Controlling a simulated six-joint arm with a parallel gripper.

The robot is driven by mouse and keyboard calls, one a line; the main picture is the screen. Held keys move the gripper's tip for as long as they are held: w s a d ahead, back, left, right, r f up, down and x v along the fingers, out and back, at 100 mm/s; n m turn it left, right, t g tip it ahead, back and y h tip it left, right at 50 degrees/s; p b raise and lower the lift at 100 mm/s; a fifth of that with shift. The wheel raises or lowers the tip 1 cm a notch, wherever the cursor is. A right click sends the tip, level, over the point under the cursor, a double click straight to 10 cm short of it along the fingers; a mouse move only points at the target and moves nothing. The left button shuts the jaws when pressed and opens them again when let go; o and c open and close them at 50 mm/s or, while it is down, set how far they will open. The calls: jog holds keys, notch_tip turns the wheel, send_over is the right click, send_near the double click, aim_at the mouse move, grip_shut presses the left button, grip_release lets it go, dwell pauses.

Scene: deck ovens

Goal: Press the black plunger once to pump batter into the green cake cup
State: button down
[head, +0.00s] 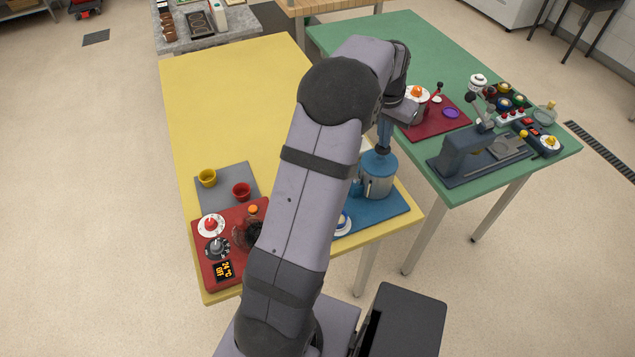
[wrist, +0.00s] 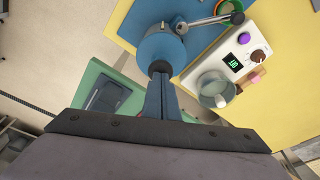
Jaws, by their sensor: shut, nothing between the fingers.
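The blue batter dispenser (head: 376,177) stands on a blue board (head: 390,212) at the near right of the yellow table. It also shows in the wrist view (wrist: 158,45). Its black plunger (head: 383,151) is on top and shows in the wrist view (wrist: 160,67). My gripper (head: 385,140) points down over the plunger, blue fingers shut and empty. The fingertips (wrist: 160,76) are at the plunger; I cannot tell if they touch it. The green cake cup (wrist: 230,12) is at the wrist view's top edge by the metal spout (wrist: 207,20), partly cut off. My arm hides that area in the head view.
A white device (wrist: 232,62) with a green display and a metal jug (wrist: 214,90) are near the dispenser. A red board (head: 203,262), yellow cup (head: 207,177) and red cup (head: 241,191) are left. A green table (head: 425,40) is right. The yellow table's far part is clear.

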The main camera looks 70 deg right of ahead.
jog(key=shift+a+f+b, duration=0.1)
jog(key=shift+f+b, duration=0.4)
jog(key=shift+f, duration=0.55)
jog(key=shift+r, duration=0.15)
jog(key=shift+d+p+v, duration=0.15)
jog(key=shift+p+v, duration=0.65)
jog(key=shift+v, duration=0.05)
jog(key=shift+d+p+v, duration=0.2)
jog(key=shift+p+v, duration=0.6)
jog(key=shift+s+d+r, duration=0.1)
jog(key=shift+r, duration=0.05)
jog(key=p+v, duration=0.2)
jog(key=v, duration=0.1)
jog(key=d+p+v, duration=0.1)
jog(key=p+v, duration=0.1)
jog(key=p, duration=0.1)
jog(key=shift+s+r, duration=0.1)
jog(key=shift+r, duration=0.4)
